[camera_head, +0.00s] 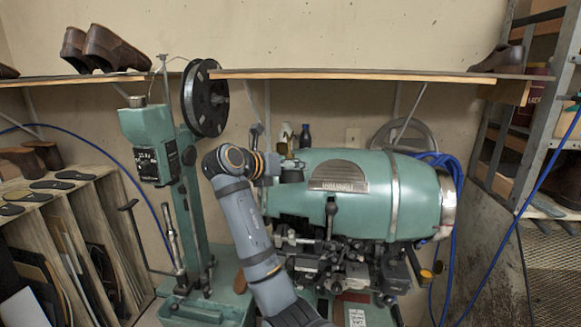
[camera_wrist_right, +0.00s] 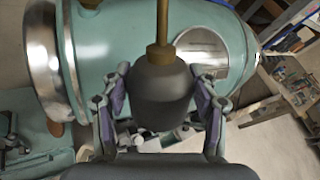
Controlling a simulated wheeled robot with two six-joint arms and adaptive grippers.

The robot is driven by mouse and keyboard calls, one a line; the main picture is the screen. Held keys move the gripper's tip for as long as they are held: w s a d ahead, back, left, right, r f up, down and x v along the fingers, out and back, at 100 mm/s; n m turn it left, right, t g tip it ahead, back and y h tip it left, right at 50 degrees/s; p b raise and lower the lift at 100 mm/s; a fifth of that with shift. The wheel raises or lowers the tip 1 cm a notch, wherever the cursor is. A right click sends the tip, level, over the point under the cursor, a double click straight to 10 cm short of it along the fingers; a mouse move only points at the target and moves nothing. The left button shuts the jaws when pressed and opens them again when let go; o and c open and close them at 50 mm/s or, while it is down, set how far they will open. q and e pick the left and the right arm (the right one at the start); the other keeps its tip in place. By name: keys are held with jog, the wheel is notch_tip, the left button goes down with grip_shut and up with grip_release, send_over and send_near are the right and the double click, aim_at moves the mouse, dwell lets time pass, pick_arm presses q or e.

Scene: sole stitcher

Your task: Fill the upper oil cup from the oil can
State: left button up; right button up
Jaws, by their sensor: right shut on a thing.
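The oil can (camera_wrist_right: 162,90), a dark grey body with a brass collar and long thin brass spout, is between the fingers of my right gripper (camera_wrist_right: 163,98). The gripper is shut on it, and the spout runs toward the top of the wrist view. The green stitching machine (camera_head: 365,190) lies behind the can in that view (camera_wrist_right: 120,40). In the head view my right gripper (camera_head: 285,170) is at the left end of the machine's barrel, small and partly hidden by my arm. I cannot clearly pick out the upper oil cup. My left gripper is not in view.
A green column with a black reel (camera_head: 205,98) stands left of my arm. A wall shelf (camera_head: 370,74) with brown shoes (camera_head: 100,50) runs above the machine. Racks stand at both sides. Blue hose (camera_head: 455,170) hangs at right. Bottles (camera_head: 305,136) stand behind the barrel.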

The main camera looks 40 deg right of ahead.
jog(key=shift+w+d+r+y+p, duration=0.3)
jog(key=shift+w+d+p, duration=0.3)
jog(key=shift+d, duration=0.1)
jog(key=shift+w+d+r+n+g, duration=0.1)
jog(key=shift+w+n+g, duration=0.15)
jog(key=shift+n+g, duration=0.15)
jog(key=shift+w+y, duration=0.15)
jog(key=shift+y, duration=0.15)
jog(key=shift+w+r+n+g, duration=0.1)
jog(key=shift+w+n+g, duration=0.2)
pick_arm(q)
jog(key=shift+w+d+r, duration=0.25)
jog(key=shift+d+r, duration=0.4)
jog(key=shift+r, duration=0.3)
pick_arm(e)
jog(key=shift+w+d, duration=0.25)
jog(key=shift+s+a, duration=0.1)
jog(key=shift+a, duration=0.05)
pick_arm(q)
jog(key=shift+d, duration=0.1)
